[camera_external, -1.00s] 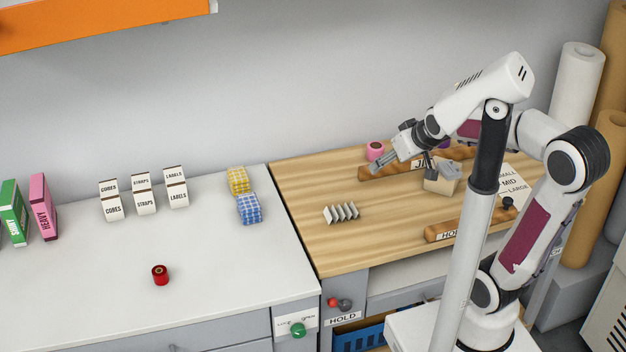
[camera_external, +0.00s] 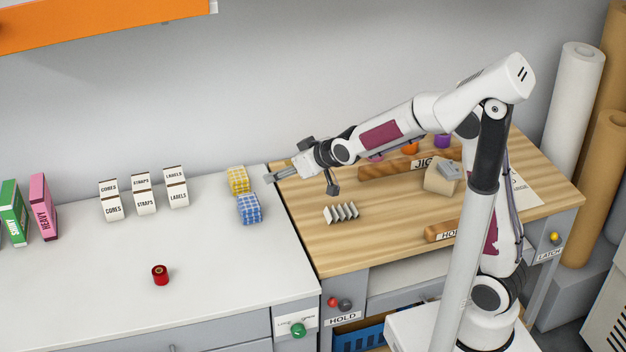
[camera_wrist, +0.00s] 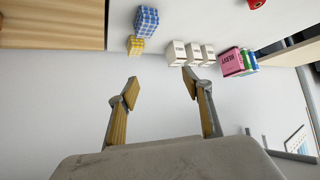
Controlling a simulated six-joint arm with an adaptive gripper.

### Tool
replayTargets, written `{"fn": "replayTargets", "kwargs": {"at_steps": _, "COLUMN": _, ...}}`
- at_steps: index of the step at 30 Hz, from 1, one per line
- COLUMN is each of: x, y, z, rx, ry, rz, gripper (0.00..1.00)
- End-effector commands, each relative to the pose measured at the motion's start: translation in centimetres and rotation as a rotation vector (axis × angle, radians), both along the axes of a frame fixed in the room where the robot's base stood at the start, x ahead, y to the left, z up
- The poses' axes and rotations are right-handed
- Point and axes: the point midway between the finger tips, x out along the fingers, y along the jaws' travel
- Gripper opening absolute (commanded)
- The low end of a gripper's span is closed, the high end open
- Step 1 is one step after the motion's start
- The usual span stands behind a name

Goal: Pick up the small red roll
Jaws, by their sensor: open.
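The small red roll (camera_external: 160,275) stands upright on the white counter, left of the wooden bench, in the external view. In the wrist view the red roll (camera_wrist: 257,3) is cut off by the top edge. My gripper (camera_external: 272,178) is open and empty, in the air near the seam between counter and bench, well up and to the right of the roll. In the wrist view its two fingers (camera_wrist: 161,88) are spread apart with nothing between them.
Blue (camera_external: 249,209) and yellow (camera_external: 238,180) checked blocks are close to my gripper. Several white labelled boxes (camera_external: 143,200) stand along the counter's back. Pink (camera_external: 43,205) and green (camera_external: 14,212) boxes stand far left. The counter around the roll is clear.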

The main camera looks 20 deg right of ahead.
Motion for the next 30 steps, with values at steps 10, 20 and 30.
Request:
{"fn": "replayTargets", "kwargs": {"at_steps": 10, "x": 0.4, "y": 9.5, "z": -4.7, "rx": 0.043, "ry": -0.061, "rz": 0.115, "gripper": 0.50}}
{"fn": "replayTargets", "kwargs": {"at_steps": 20, "x": -1.4, "y": 18.1, "z": -9.7, "rx": 0.094, "ry": -0.118, "rz": 0.222, "gripper": 0.50}}
{"fn": "replayTargets", "kwargs": {"at_steps": 30, "x": -5.2, "y": 25.9, "z": -15.5, "rx": 0.153, "ry": -0.172, "rz": 0.328, "gripper": 0.50}}
